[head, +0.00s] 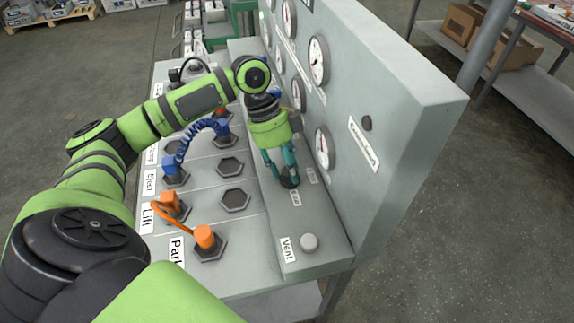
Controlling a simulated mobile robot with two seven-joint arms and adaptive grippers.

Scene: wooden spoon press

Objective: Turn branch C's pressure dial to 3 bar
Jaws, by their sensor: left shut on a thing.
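My left gripper (283,178) reaches down in front of the gauge panel. Its teal fingers are shut on a small dark round dial (291,182) on the sloped grey ledge. A small white label (295,198) sits beside the dial, too small to read surely. The fingers partly cover the dial, and its pointer cannot be made out. The nearest gauge (322,148) is on the panel just right of the gripper; its needle reading is too small to tell. My right gripper is not in view.
A grey Vent button (310,242) stands on the ledge nearer me. A blue coiled hose (201,128) and an orange hose (184,226) run between hexagonal sockets left of the ledge. The tall grey panel (385,80) closes off the right side.

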